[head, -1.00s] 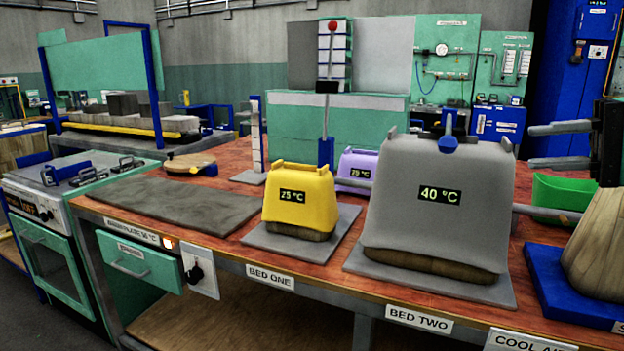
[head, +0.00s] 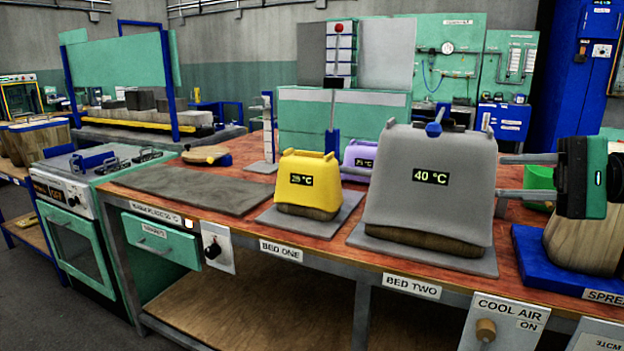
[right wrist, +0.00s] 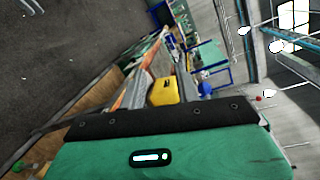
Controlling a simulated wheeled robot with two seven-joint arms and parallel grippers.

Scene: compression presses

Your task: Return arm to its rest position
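My right gripper (head: 506,176) comes in from the right edge in the head view. Its two grey fingers are apart, pointing left, with nothing between them. The fingertips appear close to the right side of the grey cover (head: 400,205) marked 40 °C on bed two; I cannot tell whether they touch it. In the right wrist view the gripper's teal body fills the bottom, and the yellow cover (right wrist: 163,92) shows beyond the spread fingers. My left gripper is not in view.
The yellow cover (head: 308,190) stands on bed one, with a purple cover (head: 357,155) behind. At right are a green container (head: 538,180) and a wooden form (head: 575,243) on a blue base (head: 545,268). A flat grey plate (head: 190,190) lies at left.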

